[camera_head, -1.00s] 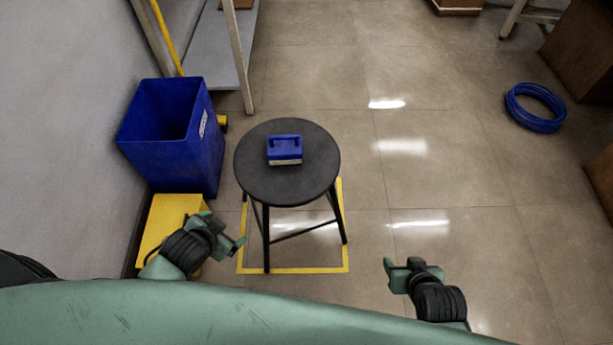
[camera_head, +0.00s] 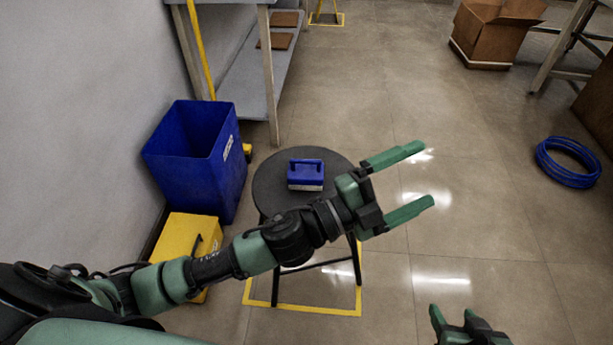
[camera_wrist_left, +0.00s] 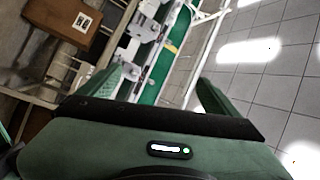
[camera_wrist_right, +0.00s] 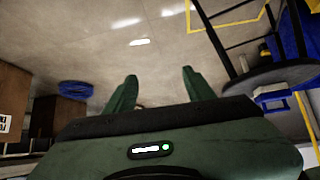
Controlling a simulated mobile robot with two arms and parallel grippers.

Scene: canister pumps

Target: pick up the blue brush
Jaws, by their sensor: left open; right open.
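The blue brush (camera_head: 306,174) has a handle on top and a pale underside. My left gripper (camera_head: 413,181) is open and empty. It reaches across the front of the stool, its fingers pointing right, past the brush. My right gripper (camera_head: 455,318) is low at the bottom edge, right of the stool and well apart from the brush. Its fingers are open and empty in the right wrist view (camera_wrist_right: 158,88).
A blue bin (camera_head: 197,160) and a yellow box (camera_head: 187,246) stand left of the stool. Yellow tape (camera_head: 315,310) marks the floor around the stool legs. A blue hose coil (camera_head: 567,162) lies at right. A shelf table (camera_head: 270,75) stands behind.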

